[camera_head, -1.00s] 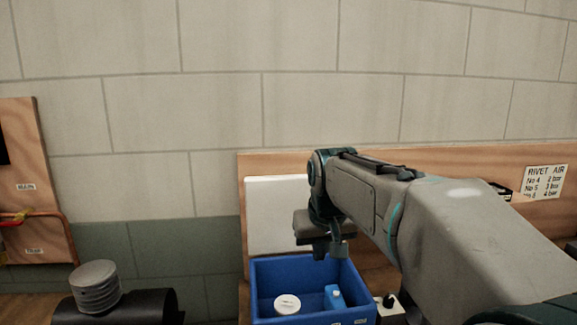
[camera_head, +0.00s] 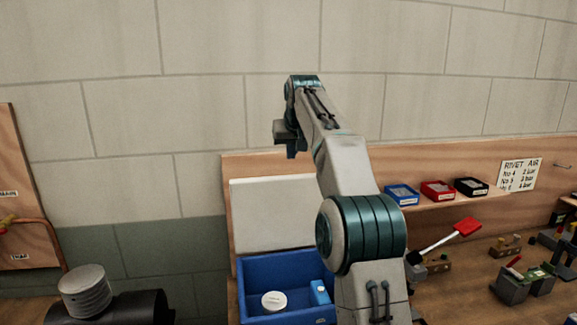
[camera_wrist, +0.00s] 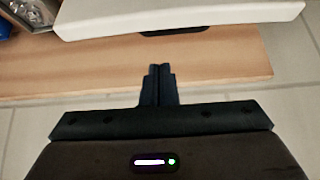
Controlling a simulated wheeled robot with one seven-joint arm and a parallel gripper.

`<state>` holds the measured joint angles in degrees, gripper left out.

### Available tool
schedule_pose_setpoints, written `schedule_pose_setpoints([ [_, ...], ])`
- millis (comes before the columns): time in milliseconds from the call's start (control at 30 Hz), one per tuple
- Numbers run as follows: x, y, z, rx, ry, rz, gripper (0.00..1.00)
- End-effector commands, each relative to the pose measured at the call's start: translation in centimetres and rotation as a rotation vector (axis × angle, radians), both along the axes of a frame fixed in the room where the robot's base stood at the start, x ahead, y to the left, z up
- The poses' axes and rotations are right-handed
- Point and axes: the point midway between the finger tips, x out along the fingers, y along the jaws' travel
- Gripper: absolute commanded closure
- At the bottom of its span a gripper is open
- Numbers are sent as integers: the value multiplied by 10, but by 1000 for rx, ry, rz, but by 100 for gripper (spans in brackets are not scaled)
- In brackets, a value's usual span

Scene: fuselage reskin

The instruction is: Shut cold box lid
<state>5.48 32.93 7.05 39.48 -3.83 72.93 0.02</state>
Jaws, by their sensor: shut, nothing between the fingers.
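The blue cold box (camera_head: 256,271) stands on the bench below my arm in the head view, open at the top. A white tub and a small blue item lie inside it. Its white lid (camera_head: 272,215) stands upright behind the box, against the wooden back board. In the wrist view a white panel edge, likely the lid (camera_wrist: 180,16), lies across the top with a dark strip under it. My gripper (camera_head: 291,155) is raised above the lid's top edge in the head view. In the wrist view its fingers (camera_wrist: 159,70) are together and empty, apart from the white edge.
A shelf right of my arm holds blue (camera_head: 402,194), red (camera_head: 437,190) and black (camera_head: 470,186) trays. A red-ended tool (camera_head: 452,237) and several small fixtures stand on the bench at right. A ribbed grey can (camera_head: 84,291) stands at lower left. The wall space above is clear.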

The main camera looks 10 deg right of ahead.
Motion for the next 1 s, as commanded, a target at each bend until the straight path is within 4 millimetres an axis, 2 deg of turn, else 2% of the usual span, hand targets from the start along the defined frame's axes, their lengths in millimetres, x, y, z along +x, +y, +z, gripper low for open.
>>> schedule_pose_setpoints([
  [167,12,0,-18,1,2,0,100],
  [400,37,0,-53,1,2,0,100],
  [600,52,0,-74,0,0,0,100],
  [1000,56,0,-80,0,-1,0,100],
])
